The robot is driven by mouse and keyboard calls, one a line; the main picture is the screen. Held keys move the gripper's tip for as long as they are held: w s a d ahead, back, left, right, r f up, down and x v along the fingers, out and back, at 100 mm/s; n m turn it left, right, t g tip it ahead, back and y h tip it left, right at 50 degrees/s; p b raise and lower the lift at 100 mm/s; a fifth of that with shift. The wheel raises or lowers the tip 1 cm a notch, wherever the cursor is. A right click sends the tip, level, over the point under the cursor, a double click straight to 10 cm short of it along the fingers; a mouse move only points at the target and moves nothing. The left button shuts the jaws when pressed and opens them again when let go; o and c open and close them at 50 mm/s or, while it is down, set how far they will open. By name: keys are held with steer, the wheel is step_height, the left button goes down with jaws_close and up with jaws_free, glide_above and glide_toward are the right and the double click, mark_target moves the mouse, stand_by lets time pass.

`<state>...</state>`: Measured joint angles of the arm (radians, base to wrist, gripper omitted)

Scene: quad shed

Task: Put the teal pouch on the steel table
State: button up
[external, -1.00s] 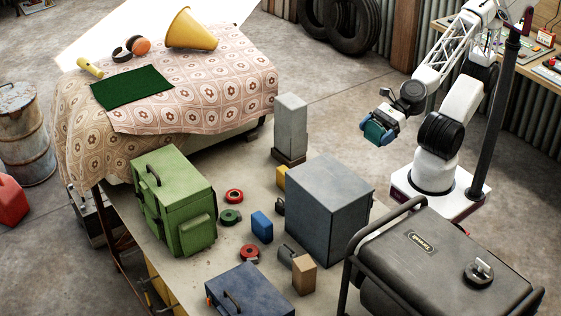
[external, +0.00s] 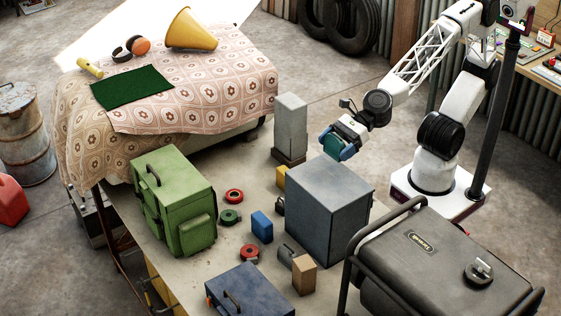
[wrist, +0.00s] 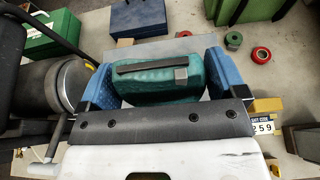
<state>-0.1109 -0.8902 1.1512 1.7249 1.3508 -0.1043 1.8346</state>
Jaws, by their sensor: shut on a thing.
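The teal pouch (external: 332,144) is held between the blue fingers of my gripper (external: 338,146), in the air above and just behind the grey metal box. In the wrist view the pouch (wrist: 160,84), with a dark strap across it, sits between both fingers of the gripper (wrist: 157,80). The grey table (external: 275,236) that looks like the steel table stands in the foreground, crowded with objects. Its surface also shows in the wrist view (wrist: 286,82). The pouch is apart from the table.
On the table stand a tall grey box (external: 325,215), a green case (external: 178,210), a navy toolbox (external: 250,290), a blue block (external: 262,226), tape rolls (external: 231,216) and a grey pillar (external: 291,120). A dark generator (external: 440,260) stands at right. Small gaps show between them.

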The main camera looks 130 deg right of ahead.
steer(key=d+x, duration=0.2)
steer(key=x, duration=1)
steer(key=d+x, duration=0.3)
steer(key=x, duration=0.9)
steer(key=shift+w, duration=0.4)
steer(key=shift+r, duration=0.15)
step_height(320, 180, up, 12)
steer(key=shift+s, duration=0.4)
steer(key=shift+s+r, duration=0.1)
steer(key=shift+r, duration=0.05)
